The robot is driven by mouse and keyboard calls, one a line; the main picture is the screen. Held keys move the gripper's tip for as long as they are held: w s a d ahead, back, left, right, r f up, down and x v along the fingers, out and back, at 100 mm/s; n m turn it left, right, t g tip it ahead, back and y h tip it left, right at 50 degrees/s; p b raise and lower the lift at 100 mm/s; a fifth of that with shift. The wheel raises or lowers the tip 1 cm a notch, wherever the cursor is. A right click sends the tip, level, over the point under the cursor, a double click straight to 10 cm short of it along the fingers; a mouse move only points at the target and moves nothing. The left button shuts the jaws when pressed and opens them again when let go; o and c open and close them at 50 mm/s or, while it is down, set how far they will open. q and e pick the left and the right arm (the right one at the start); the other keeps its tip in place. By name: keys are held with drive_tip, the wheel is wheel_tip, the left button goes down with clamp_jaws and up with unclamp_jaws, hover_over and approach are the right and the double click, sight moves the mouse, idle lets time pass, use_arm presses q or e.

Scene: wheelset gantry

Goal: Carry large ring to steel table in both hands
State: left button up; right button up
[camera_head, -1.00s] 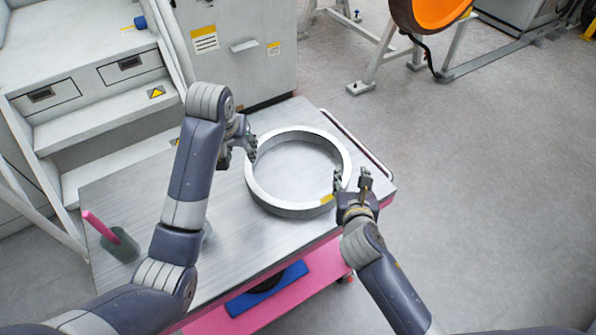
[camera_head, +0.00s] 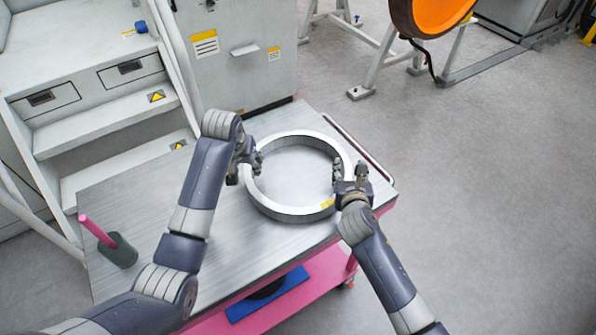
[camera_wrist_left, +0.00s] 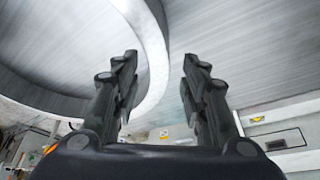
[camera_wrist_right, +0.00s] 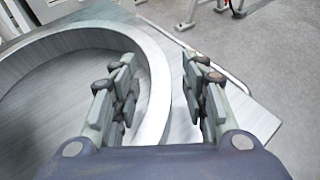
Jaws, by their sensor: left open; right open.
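The large ring (camera_head: 287,213) is a pale metal hoop with a yellow mark near its front right. It lies flat on the steel table (camera_head: 160,215). My left gripper (camera_head: 248,166) is open at the ring's left side. In the left wrist view, the ring's wall (camera_wrist_left: 152,62) shows between the open fingers (camera_wrist_left: 160,75). My right gripper (camera_head: 350,172) is open at the ring's right side. In the right wrist view, the ring's rim (camera_wrist_right: 157,90) shows between its fingers (camera_wrist_right: 163,80). Whether any finger touches the ring cannot be told.
A dark holder with a pink handle (camera_head: 97,232) stands on the table's left end. Grey steps (camera_head: 110,125) and a cabinet (camera_head: 240,60) stand behind. An orange-faced wheel (camera_head: 440,12) is on a stand at the back right. The floor (camera_head: 480,200) to the right is clear.

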sight(248, 167)
use_arm(q)
drive_tip(key=shift+x, duration=1.7)
use_arm(e)
drive_tip(key=shift+x, duration=1.75)
drive_tip(key=shift+r, duration=0.1)
use_arm(q)
drive_tip(key=shift+s, duration=0.1)
clamp_jaws()
use_arm(e)
clamp_jaws()
use_arm(q)
drive_tip(key=shift+r, duration=0.15)
use_arm(e)
drive_tip(key=shift+r, duration=0.1)
